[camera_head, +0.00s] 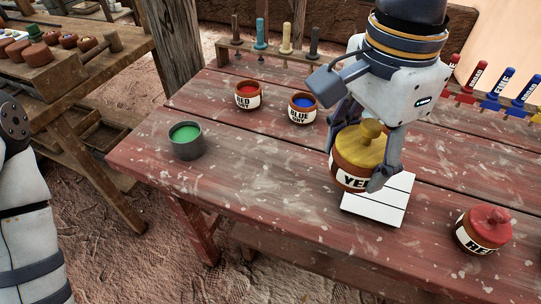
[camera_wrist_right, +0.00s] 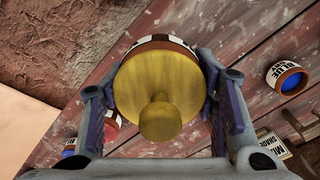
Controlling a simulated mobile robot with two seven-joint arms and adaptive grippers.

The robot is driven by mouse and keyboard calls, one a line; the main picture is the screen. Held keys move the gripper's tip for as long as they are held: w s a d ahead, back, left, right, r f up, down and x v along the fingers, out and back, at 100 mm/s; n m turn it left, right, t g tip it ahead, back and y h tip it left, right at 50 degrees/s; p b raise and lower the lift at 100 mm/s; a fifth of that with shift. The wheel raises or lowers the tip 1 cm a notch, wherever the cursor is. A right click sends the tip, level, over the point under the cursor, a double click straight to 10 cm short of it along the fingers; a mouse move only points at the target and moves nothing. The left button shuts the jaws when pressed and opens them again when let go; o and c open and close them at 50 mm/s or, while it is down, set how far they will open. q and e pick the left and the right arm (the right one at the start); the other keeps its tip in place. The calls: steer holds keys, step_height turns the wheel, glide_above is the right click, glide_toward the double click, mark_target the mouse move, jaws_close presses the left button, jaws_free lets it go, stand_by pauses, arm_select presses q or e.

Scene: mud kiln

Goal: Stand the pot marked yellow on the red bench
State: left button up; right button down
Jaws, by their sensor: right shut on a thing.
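The pot marked yellow (camera_head: 352,165) is a brown pot with a white label and a yellow knobbed lid. My right gripper (camera_head: 354,163) is shut on it, one finger on each side, and the pot looks upright. In the right wrist view the yellow lid (camera_wrist_right: 160,95) sits between both fingers. The pot is over the red bench (camera_head: 255,165), at the back left part of a white slatted board (camera_head: 376,204). I cannot tell whether its base touches anything. My left gripper is out of view; only part of my left arm shows at the left edge.
A red-lidded pot (camera_head: 484,231) stands at the front right. Open pots of red (camera_head: 248,95) and blue (camera_head: 302,107) stand behind, and a dark green-filled cup (camera_head: 186,140) at left. Racks of tools line the back. The bench's front left middle is clear.

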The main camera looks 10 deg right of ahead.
steer(key=w+a+f, duration=0.1)
steer(key=w+f, duration=0.2)
steer(key=w, duration=0.1)
steer(key=w+a+f+b, duration=0.1)
steer(key=w+a+f, duration=0.1)
steer(key=w+f, duration=0.1)
steer(key=w+a+f+b, duration=0.1)
steer(key=w+a+f, duration=0.1)
steer(key=w, duration=0.3)
steer(key=shift+f, duration=0.75)
steer(key=f, duration=0.3)
steer(key=shift+w+a+f, duration=0.15)
steer(key=shift+w+f, duration=0.1)
steer(key=shift+w, duration=0.1)
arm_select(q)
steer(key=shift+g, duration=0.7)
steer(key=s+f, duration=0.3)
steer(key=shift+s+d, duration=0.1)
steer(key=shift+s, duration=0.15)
arm_select(e)
steer(key=c, duration=0.6)
jaws_free()
steer(key=shift+f, duration=0.1)
